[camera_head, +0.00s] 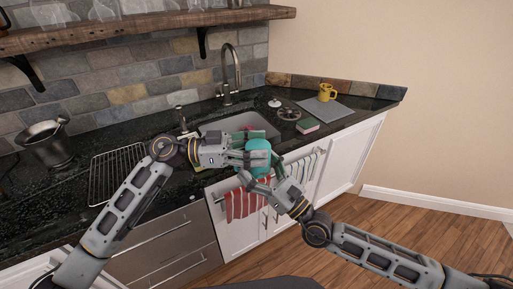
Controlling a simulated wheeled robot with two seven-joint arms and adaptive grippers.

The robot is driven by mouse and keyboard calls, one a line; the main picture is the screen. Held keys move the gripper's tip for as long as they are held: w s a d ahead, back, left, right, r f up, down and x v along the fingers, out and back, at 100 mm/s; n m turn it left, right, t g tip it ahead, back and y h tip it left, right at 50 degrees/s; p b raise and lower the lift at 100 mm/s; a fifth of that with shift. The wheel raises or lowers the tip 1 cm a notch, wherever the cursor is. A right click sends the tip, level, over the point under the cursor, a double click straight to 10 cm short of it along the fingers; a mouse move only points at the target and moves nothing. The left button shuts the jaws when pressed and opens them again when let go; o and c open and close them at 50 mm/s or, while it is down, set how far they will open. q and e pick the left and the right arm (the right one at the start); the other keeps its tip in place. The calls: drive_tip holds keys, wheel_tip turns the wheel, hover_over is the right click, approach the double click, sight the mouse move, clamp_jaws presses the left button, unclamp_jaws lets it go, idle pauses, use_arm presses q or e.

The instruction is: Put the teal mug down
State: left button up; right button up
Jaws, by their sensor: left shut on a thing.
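The teal mug (259,146) is a rounded teal shape in front of the sink. My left gripper (255,154) comes in from the left and is shut on the teal mug, with its fingers covering part of it. My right gripper (262,181) is just below the mug, close to the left gripper. Its fingers overlap other parts in the picture, so I cannot tell whether it is open or whether it touches the mug.
Towels (247,202) hang in front.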

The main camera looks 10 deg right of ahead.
drive_tip(key=shift+s+d+f, duration=0.1)
idle(0.4)
drive_tip(key=v, duration=1.1)
drive_tip(key=shift+s+d, duration=0.25)
drive_tip(key=shift+s, duration=0.05)
idle(0.6)
